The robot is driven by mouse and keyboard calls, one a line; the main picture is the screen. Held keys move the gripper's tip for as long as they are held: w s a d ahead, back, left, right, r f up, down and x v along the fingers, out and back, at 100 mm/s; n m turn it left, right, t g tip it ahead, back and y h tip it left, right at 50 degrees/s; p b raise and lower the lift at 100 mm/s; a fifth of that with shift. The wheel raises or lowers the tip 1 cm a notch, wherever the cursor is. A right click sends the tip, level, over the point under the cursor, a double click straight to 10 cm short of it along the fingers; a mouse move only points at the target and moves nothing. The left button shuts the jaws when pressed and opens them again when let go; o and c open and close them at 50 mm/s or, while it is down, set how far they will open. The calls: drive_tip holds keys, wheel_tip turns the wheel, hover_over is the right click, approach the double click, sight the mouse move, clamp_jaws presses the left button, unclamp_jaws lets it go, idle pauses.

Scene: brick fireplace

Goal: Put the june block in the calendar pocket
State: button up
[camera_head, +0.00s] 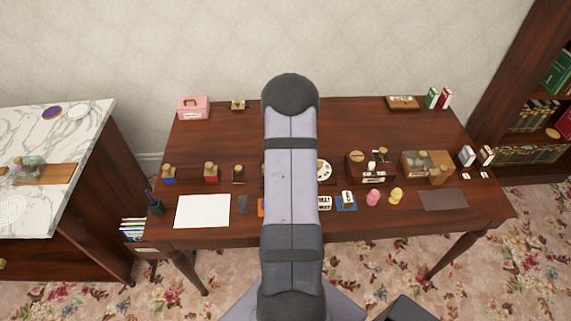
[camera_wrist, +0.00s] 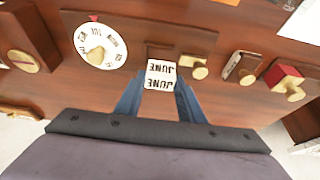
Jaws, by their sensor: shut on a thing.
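The june block (camera_wrist: 159,80), white with black "JUNE" lettering on two visible faces, is between the blue fingers of my gripper (camera_wrist: 158,97) in the wrist view. My gripper is shut on it. Just beyond the block is a dark square pocket (camera_wrist: 161,51) on a brown wooden board (camera_wrist: 135,30), which also carries a white dial (camera_wrist: 101,43) with a gold knob. The block overlaps the pocket's near side in the picture; I cannot tell whether they touch. In the head view my arm hides the gripper and block, and only part of the white dial (camera_head: 324,169) shows.
In the wrist view, a gold-knobbed stamp (camera_wrist: 195,68), a dark block (camera_wrist: 241,67) and a red block (camera_wrist: 284,79) stand right of the pocket. In the head view, the desk (camera_head: 220,135) is crowded along its front, with clearer wood behind. A white sheet (camera_head: 203,211) lies front left.

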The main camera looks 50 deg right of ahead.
drive_tip(key=shift+f+p, duration=0.35)
drive_tip(key=shift+f, duration=1.45)
drive_tip(key=shift+f, duration=0.2)
drive_tip(key=o, duration=1.1)
drive_tip(key=shift+r, duration=0.2)
drive_tip(key=shift+r, duration=0.15)
drive_tip(key=b+v, duration=0.2)
drive_tip(key=v, duration=1)
